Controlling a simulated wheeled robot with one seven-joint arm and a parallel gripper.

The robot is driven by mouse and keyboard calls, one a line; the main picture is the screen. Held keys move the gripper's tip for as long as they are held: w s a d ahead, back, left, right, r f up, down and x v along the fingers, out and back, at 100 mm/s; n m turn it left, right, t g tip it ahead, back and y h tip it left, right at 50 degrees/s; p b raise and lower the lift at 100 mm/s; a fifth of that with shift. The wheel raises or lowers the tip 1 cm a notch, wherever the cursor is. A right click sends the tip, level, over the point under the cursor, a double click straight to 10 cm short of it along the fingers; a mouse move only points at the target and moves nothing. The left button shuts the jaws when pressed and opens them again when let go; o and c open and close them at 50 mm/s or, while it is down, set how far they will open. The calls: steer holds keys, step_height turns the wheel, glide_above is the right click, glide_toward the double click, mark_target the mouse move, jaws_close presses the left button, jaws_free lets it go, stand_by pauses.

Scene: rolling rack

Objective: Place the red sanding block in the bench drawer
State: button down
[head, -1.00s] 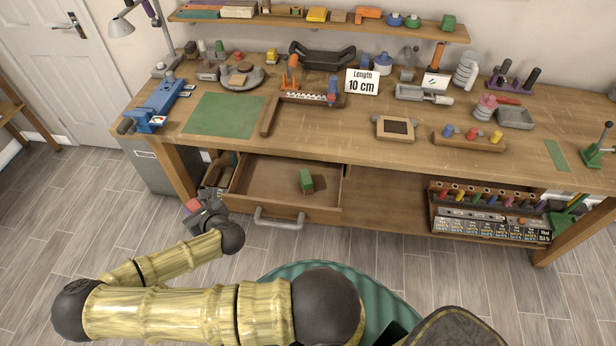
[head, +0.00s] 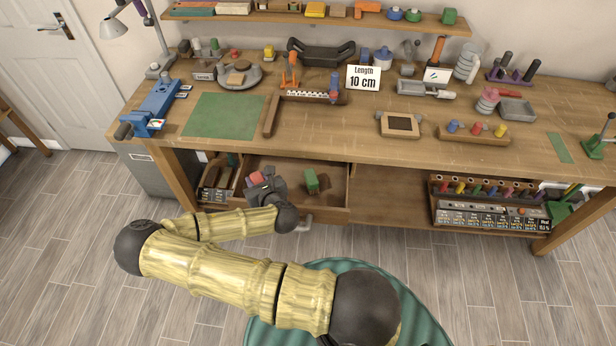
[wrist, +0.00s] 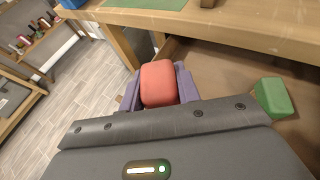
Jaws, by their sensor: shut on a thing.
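My gripper (head: 262,184) is shut on the red sanding block (head: 255,178). The red block also shows between the two fingers in the wrist view (wrist: 158,83). In the head view the gripper is at the left part of the open bench drawer (head: 330,197), over or just inside its front; the exact height is hard to tell. A green block (head: 311,181) lies in the drawer to the right of the gripper, and it also shows at the right in the wrist view (wrist: 273,97). My arm hides part of the drawer front and handle (head: 304,224).
The wooden bench top (head: 350,140) overhangs the drawer from behind. A grey cabinet (head: 150,178) stands left of it. A rack of coloured handles (head: 490,205) sits on the lower shelf at right. Drawer floor around the green block looks free.

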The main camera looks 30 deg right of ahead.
steer(key=shift+d, duration=0.4)
